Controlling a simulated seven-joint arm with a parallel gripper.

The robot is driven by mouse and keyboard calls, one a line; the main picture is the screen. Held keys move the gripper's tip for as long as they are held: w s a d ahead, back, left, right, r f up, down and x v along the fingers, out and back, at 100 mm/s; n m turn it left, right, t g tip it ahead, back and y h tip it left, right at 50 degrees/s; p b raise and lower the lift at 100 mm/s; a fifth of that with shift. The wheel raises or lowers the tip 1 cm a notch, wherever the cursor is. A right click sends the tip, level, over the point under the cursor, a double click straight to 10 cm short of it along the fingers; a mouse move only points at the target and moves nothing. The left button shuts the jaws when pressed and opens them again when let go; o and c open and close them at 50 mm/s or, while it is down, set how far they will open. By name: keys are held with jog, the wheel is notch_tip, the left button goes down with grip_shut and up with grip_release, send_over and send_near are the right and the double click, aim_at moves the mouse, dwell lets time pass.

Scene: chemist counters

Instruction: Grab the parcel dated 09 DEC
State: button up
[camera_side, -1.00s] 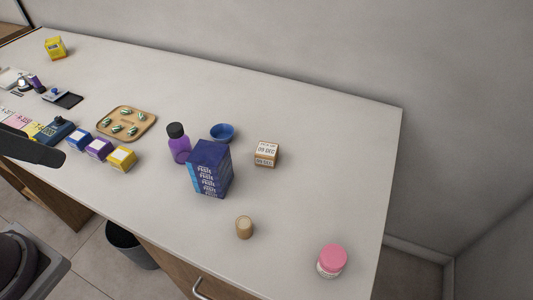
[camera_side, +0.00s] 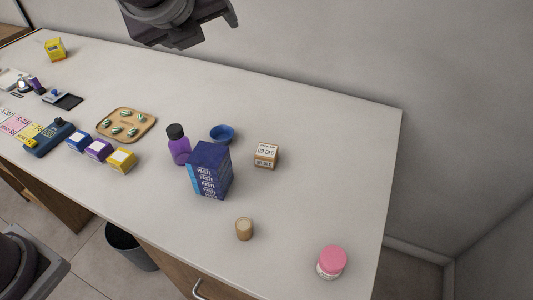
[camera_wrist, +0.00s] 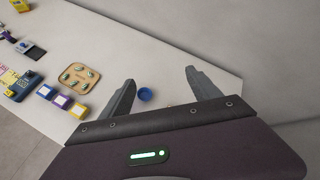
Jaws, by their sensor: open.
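The parcel dated 09 DEC (camera_side: 266,154) is a small brown box with a white label. It sits on the counter right of the blue bowl (camera_side: 221,133) in the side view. I cannot make it out in the wrist view. My gripper (camera_wrist: 158,80) is open and empty in the wrist view, its two fingers apart with the blue bowl (camera_wrist: 145,94) showing between them. In the side view part of my gripper hangs high over the back of the counter, above and left of the parcel, well apart from it.
A dark blue box (camera_side: 210,170) and purple bottle (camera_side: 178,144) stand left of the parcel. A tan cylinder (camera_side: 244,228) and pink-lidded jar (camera_side: 332,262) stand nearer the front. A wooden tray (camera_side: 127,124) is farther left. The counter right of the parcel is clear.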

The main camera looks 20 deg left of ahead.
jog(key=w+d+f+m+t+h, duration=0.1)
jog(key=w+d+f+m+t, duration=0.15)
jog(key=d+m, duration=0.6)
jog(key=n, duration=0.2)
send_near(267, 150)
jog(key=w, duration=0.2)
jog(key=shift+w+r+g, duration=0.35)
jog(key=shift+w+r, duration=0.05)
jog(key=x, duration=0.2)
jog(key=f+x, duration=0.1)
jog(key=x, duration=0.2)
jog(key=s+x, duration=0.1)
jog(key=x, duration=0.2)
jog(key=shift+a+f, duration=0.2)
jog(key=c, duration=1.5)
jog(key=shift+r, duration=0.15)
jog(key=shift+c, duration=0.2)
